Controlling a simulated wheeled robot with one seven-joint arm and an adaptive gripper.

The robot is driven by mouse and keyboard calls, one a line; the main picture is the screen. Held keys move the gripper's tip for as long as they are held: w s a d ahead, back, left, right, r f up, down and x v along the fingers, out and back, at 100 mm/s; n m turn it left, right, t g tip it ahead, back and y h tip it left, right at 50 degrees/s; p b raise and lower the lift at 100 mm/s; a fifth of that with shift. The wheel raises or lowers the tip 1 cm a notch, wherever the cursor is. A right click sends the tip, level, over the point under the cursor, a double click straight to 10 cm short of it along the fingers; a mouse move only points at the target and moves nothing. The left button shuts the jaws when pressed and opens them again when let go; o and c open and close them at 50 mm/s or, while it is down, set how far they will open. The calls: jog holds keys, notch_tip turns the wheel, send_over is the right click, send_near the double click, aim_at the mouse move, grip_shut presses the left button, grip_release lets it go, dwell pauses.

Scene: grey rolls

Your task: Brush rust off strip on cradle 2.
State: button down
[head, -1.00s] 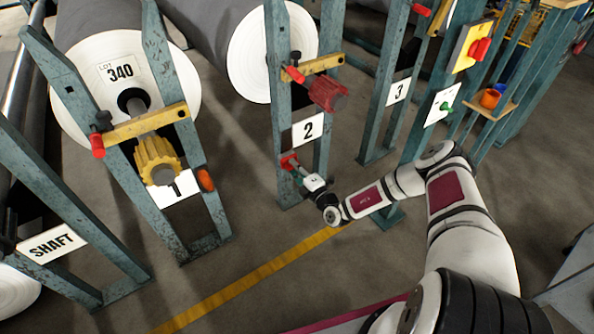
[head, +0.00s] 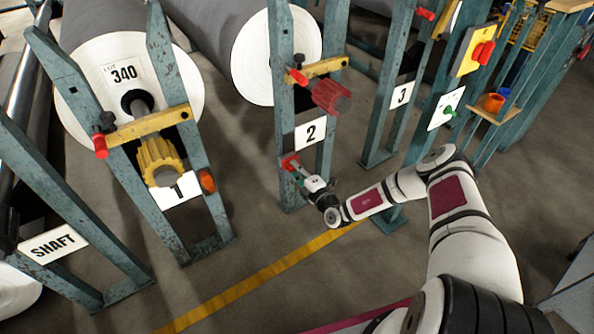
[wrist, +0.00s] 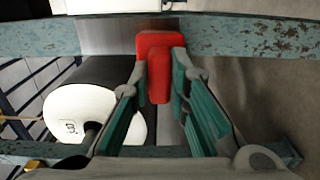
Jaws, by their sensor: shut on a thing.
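Cradle 2 is a teal post frame (head: 284,120) with a white "2" sign (head: 311,132). My gripper (head: 302,171) is below that sign, in front of the frame. It is shut on a red brush (head: 290,162), which also shows between my fingers in the wrist view (wrist: 155,45). In the wrist view a smooth grey-brown metal strip (wrist: 108,35) lies along the worn teal post. The brush head overlaps the strip's right part. I cannot tell whether the bristles touch it; they are hidden. Rust is not clear on the visible part.
A red roller part (head: 331,96) and a yellow bar (head: 318,67) sit above the sign. Cradle 1 (head: 165,60) with a paper roll (head: 105,50) stands left, cradle 3 (head: 395,60) right. The floor by the yellow line (head: 270,272) is clear.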

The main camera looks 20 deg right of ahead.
jog(key=shift+w+a, duration=0.15)
jog(key=shift+w, duration=0.25)
jog(key=d+b, duration=0.1)
jog(key=d, duration=0.1)
jog(key=w+d, duration=0.1)
jog(key=shift+w+d+b, duration=0.2)
jog(key=shift+d+b, duration=0.15)
jog(key=shift+d, duration=0.05)
jog(key=shift+a, duration=0.1)
jog(key=shift+s+a+r+p, duration=0.15)
jog(key=shift+a+p, duration=0.15)
jog(key=shift+a, duration=0.35)
jog(key=shift+s+a+f+p, duration=0.15)
jog(key=shift+a+p, duration=0.1)
jog(key=shift+a, duration=0.45)
jog(key=shift+s+a+r+p, duration=0.15)
jog(key=shift+a+p, duration=0.15)
jog(key=shift+a, duration=0.35)
jog(key=p+v, duration=0.2)
jog(key=v, duration=0.4)
jog(key=shift+p, duration=0.35)
jog(key=shift+s+d, duration=0.15)
jog(key=shift+s, duration=0.05)
